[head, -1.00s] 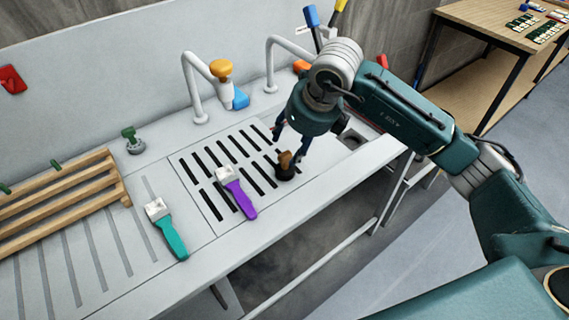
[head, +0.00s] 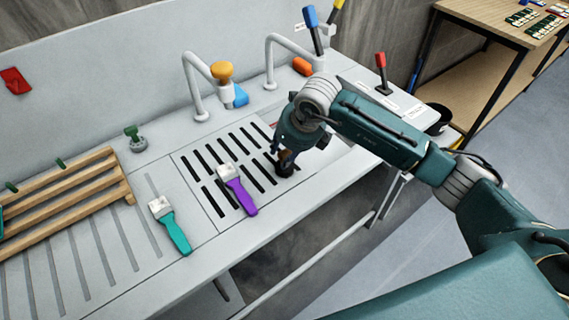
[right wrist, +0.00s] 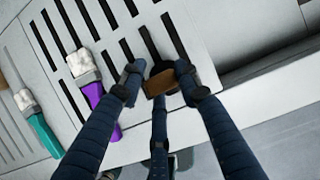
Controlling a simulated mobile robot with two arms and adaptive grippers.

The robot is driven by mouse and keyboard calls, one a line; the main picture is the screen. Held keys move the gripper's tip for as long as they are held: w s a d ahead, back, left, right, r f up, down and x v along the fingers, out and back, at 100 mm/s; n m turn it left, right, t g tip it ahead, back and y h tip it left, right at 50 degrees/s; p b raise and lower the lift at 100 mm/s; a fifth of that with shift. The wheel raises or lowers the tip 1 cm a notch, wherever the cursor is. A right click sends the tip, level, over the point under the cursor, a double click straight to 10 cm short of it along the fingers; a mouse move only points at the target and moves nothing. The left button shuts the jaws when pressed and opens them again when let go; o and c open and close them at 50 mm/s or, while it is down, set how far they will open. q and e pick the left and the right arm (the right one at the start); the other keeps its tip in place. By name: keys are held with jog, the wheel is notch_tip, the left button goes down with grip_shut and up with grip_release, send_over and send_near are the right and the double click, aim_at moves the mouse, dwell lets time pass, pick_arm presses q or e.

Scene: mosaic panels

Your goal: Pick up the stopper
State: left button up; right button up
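The stopper (head: 287,168), brown on top with a dark base, stands on the slotted drain panel (head: 217,200) near its front right part. My right gripper (head: 284,150) is right above it and partly covers it, fingers pointing down. In the right wrist view the stopper's brown top (right wrist: 163,82) lies between the spread dark fingers of my right gripper (right wrist: 158,72). A gap shows on the left finger's side, and the right finger is very close to it. The third finger is below it. My left gripper is not in view.
A purple-handled brush (head: 238,190) lies on the panel and a teal-handled brush (head: 171,225) left of it. A wooden rack (head: 75,190) is at the left. Two taps (head: 196,85) (head: 270,62) stand behind. The worktop's front edge is close to the stopper.

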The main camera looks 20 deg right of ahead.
jog(key=c, duration=0.5)
jog(key=shift+o, duration=0.2)
jog(key=shift+r, duration=0.1)
jog(key=shift+w+r, duration=0.1)
jog(key=shift+r, duration=0.4)
notch_tip(320, 180, up, 19)
jog(key=b, duration=0.4)
jog(key=shift+b, duration=0.3)
